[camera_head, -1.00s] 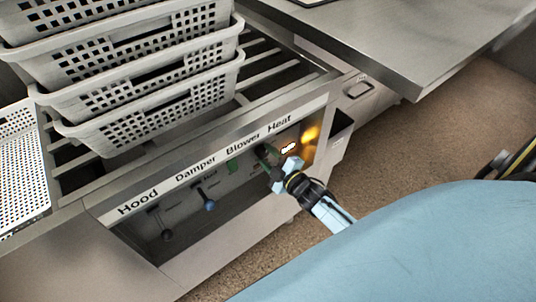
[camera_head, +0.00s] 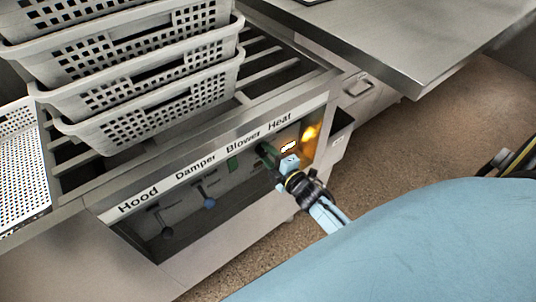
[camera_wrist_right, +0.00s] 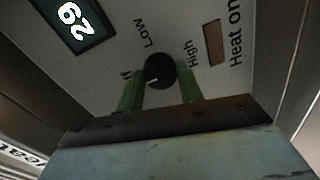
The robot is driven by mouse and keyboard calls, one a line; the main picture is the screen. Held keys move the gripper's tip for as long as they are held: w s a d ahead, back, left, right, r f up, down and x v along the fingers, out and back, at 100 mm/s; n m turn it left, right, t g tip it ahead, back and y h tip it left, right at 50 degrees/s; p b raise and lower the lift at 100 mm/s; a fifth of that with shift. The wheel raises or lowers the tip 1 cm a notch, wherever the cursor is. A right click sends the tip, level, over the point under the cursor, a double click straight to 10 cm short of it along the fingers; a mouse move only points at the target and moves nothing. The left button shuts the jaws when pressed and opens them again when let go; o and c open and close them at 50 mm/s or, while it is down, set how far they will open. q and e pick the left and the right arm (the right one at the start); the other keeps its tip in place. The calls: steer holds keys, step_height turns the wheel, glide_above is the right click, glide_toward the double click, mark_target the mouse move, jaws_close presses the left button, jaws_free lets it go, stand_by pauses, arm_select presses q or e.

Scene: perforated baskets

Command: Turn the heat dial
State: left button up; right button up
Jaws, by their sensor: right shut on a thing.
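The heat dial (camera_wrist_right: 160,71) is a small round black knob with a white mark, close up in the right wrist view. Labels around it read Off, Low and High. My right gripper (camera_head: 268,153) is at the control panel (camera_head: 232,178), below the word Heat. Its two green fingers stand on either side of the dial, shut on it, and in the head view they hide it. My left gripper is not in view.
A lit number display (camera_wrist_right: 73,18) and a Heat on indicator (camera_wrist_right: 213,42) flank the dial. Blue (camera_head: 209,202) and dark (camera_head: 166,232) knobs and a green switch (camera_head: 232,164) sit left. Stacked perforated baskets (camera_head: 150,105) stand above.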

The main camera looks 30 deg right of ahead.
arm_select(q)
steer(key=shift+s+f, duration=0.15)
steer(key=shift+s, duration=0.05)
arm_select(e)
steer(key=o, duration=1)
steer(key=shift+s, duration=0.35)
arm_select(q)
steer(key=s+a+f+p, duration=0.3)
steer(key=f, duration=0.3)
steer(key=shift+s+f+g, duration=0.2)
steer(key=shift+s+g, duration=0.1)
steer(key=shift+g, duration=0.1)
arm_select(e)
steer(key=s, duration=0.8)
steer(key=s+d, duration=0.1)
steer(key=s, duration=0.3)
steer(key=shift+s+r, duration=0.35)
steer(key=shift+r, duration=0.05)
